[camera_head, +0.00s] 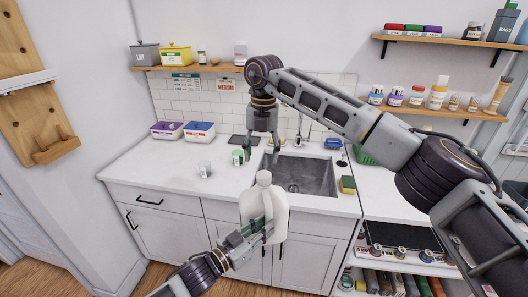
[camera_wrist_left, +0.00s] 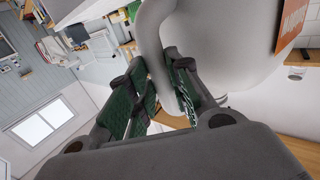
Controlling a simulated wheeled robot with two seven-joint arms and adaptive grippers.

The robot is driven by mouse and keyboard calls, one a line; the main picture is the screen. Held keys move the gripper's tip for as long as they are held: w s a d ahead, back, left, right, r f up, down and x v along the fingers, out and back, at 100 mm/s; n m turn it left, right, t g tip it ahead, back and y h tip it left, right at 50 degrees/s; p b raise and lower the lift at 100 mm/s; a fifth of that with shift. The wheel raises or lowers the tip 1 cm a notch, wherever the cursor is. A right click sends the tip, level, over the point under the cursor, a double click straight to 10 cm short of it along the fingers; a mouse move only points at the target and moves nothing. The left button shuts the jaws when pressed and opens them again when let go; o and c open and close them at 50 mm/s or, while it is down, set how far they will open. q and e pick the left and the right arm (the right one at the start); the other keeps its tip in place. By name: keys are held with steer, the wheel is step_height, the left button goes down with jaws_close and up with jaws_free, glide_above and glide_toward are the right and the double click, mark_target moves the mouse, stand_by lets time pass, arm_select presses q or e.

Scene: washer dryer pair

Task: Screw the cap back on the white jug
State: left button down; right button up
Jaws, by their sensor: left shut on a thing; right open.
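The white jug (camera_head: 275,212) is upright in front of the counter's edge; its body also fills the upper right of the left wrist view (camera_wrist_left: 230,45). My left gripper (camera_head: 262,229) is shut on the jug's handle (camera_wrist_left: 150,45), with its green-padded fingers on either side in the left wrist view (camera_wrist_left: 165,85). My right gripper (camera_head: 262,158) points down, open, apart from and just above the jug's top (camera_head: 264,177). The top looks pale and rounded; I cannot tell whether this is the cap or the bare neck. No separate cap is clearly visible.
The sink (camera_head: 310,177) lies behind the jug on the white counter (camera_head: 150,168). A clear cup (camera_head: 205,168) and a green item (camera_head: 238,157) stand left of it. Purple (camera_head: 167,131) and blue (camera_head: 199,132) bins stand at the back.

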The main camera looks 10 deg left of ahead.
mark_target(264, 174)
steer(key=n, duration=0.4)
steer(key=shift+d+n, duration=0.2)
steer(key=shift+n, duration=0.1)
steer(key=n, duration=0.7)
steer(key=shift+d+n, duration=0.15)
steer(key=shift+n, duration=2.45)
steer(key=shift+f, duration=0.1)
steer(key=shift+f, duration=3.9)
